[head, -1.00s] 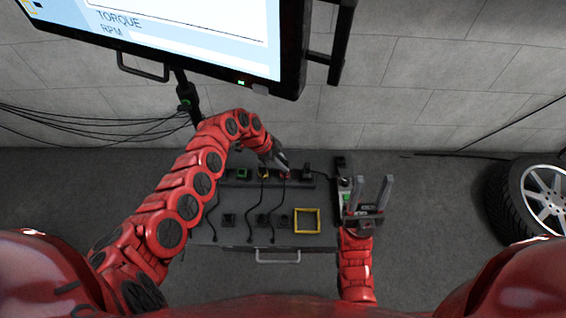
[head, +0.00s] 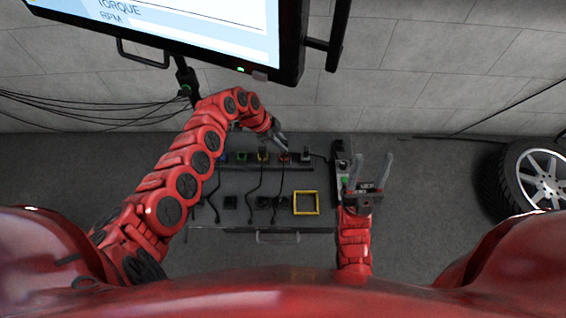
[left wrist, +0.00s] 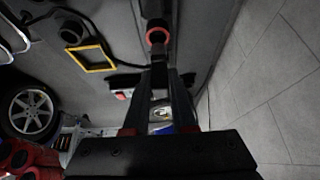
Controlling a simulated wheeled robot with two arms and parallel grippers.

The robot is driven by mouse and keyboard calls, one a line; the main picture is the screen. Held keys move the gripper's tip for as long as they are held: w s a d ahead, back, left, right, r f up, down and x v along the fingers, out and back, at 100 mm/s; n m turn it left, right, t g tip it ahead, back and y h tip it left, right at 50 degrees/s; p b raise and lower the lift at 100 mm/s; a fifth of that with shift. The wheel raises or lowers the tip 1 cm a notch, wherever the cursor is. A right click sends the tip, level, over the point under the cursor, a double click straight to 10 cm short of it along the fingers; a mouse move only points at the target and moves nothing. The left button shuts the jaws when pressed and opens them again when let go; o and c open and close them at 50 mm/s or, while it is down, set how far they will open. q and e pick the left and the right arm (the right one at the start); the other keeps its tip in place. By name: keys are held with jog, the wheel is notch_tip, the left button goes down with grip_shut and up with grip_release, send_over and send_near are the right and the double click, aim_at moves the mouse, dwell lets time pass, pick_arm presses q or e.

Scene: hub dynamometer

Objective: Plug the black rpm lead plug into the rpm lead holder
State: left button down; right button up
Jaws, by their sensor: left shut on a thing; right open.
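My left gripper (head: 283,148) is at the rear rail of the bench, beside a connector with a red ring (head: 285,158). In the left wrist view, its fingers (left wrist: 158,72) close on a small dark piece, apparently the black plug (left wrist: 157,60), mostly hidden by the fingers. The red ring (left wrist: 157,37) shows just beyond the tips. I cannot tell whether the plug is seated in a holder. Another black connector (head: 306,154) stands just right on the rail. My right gripper (head: 371,162) is open and empty, right of the bench.
Blue, green (head: 242,156) and yellow (head: 263,156) connectors line the rail to the left, with black leads hanging forward. A yellow square frame (head: 306,212) lies at front right. A monitor (head: 215,30) overhangs the back; a wheel (head: 530,180) stands at right.

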pick_arm(q)
jog(key=shift+s+r+p, duration=0.2)
jog(key=shift+s+p, duration=0.1)
jog(key=shift+p, duration=0.55)
jog(key=s+p, duration=1.5)
jog(key=shift+f+p, duration=0.15)
jog(key=shift+p, duration=0.15)
dwell(0.5)
jog(key=shift+f+b, duration=1.95)
jog(key=shift+b, duration=0.05)
jog(key=shift+f, duration=0.15)
